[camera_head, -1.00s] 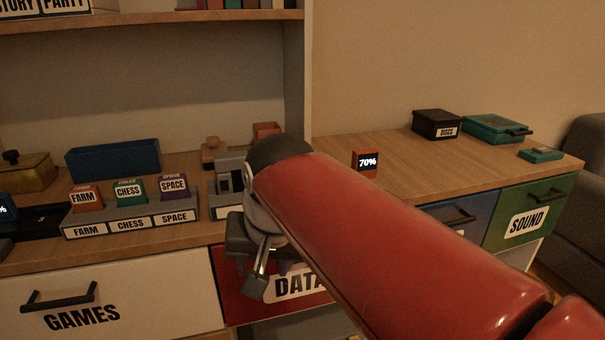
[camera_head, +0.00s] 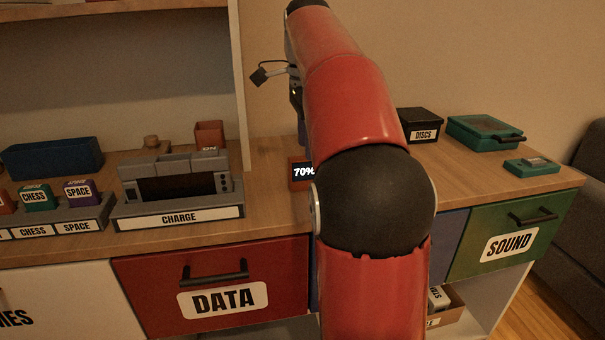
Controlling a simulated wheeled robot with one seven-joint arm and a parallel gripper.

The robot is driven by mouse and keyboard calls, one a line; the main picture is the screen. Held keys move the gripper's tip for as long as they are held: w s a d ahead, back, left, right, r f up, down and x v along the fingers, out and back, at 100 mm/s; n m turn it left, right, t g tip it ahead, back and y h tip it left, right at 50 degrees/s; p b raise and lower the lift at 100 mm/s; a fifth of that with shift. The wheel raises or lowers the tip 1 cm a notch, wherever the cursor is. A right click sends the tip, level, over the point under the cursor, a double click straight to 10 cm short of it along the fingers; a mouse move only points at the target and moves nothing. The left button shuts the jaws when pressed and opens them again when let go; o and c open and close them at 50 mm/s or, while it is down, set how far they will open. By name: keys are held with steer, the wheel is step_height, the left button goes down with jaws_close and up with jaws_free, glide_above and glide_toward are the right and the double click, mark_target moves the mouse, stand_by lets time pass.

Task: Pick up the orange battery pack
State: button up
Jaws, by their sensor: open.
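The orange battery pack (camera_head: 300,179) stands upright on the wooden desktop, to the right of the grey charge station. Its dark face reads 70%, and my arm hides its right edge. My gripper (camera_head: 299,122) shows only in part beyond my red arm, above the pack in the picture. It is open, and its fingers are mostly hidden by the arm. I cannot tell how far it is from the pack, and I see no contact.
The charge station (camera_head: 180,216) stands left of the pack, with an orange box (camera_head: 209,134) behind it. Labelled cartridges (camera_head: 80,191) sit further left. A black discs box (camera_head: 421,122) and teal cases (camera_head: 485,132) stand at the right. The desktop between charge station and pack is clear.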

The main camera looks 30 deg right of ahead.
mark_target(303, 158)
steer(key=f, duration=0.1)
steer(key=f+b, duration=0.1)
steer(key=f, duration=0.3)
steer(key=shift+w+a+f, duration=0.1)
steer(key=shift+w+a, duration=0.2)
jaws_close()
